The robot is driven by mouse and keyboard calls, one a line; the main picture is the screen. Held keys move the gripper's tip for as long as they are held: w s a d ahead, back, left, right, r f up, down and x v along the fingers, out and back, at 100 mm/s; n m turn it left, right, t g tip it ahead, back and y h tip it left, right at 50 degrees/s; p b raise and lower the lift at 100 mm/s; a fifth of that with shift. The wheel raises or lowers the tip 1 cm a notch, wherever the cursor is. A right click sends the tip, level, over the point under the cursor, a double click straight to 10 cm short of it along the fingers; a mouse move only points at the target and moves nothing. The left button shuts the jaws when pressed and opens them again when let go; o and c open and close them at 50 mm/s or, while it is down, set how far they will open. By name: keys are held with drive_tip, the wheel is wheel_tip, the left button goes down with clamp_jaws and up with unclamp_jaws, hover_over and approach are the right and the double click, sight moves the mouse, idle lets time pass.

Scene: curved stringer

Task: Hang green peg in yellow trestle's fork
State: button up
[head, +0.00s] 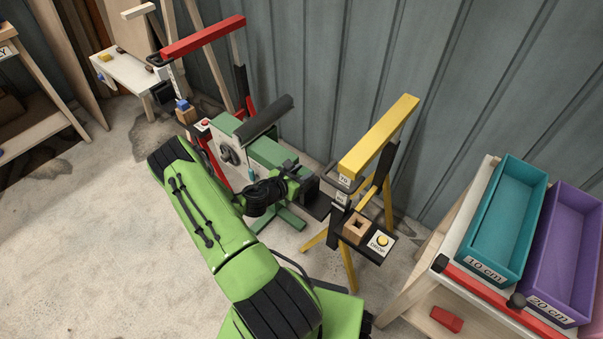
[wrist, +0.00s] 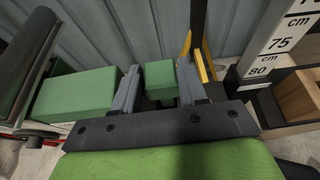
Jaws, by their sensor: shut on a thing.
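The green peg (wrist: 160,78) shows in the wrist view as a green block between the two grey fingers of my gripper (wrist: 158,88), which is shut on it. In the head view my gripper (head: 316,198) is just left of the yellow trestle (head: 378,138), below its beam, and the peg cannot be made out there. The trestle has a sloping yellow beam, yellow legs and a dark upright. Thin dark prongs (head: 332,167) show near the beam's lower end; whether they are the fork is hard to tell. The peg is not visibly touching the trestle.
A wooden block with a square hole (head: 356,228) and a DROP button (head: 382,241) sit on the trestle's dark shelf. A green trestle (head: 272,153) stands left, a red one (head: 205,37) behind. Teal (head: 488,268) and purple (head: 548,305) bins stand right. A corrugated wall lies behind.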

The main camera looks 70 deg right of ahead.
drive_tip(key=shift+f+b, duration=0.45)
drive_tip(key=shift+f, duration=0.25)
drive_tip(key=o, duration=1.1)
drive_tip(key=shift+o, duration=0.2)
drive_tip(key=p+v, duration=0.3)
drive_tip(key=v, duration=1.2)
drive_tip(key=shift+a+r+p, duration=0.25)
drive_tip(key=shift+a+p, duration=0.05)
drive_tip(key=shift+p, duration=0.1)
drive_tip(key=shift+w, duration=0.1)
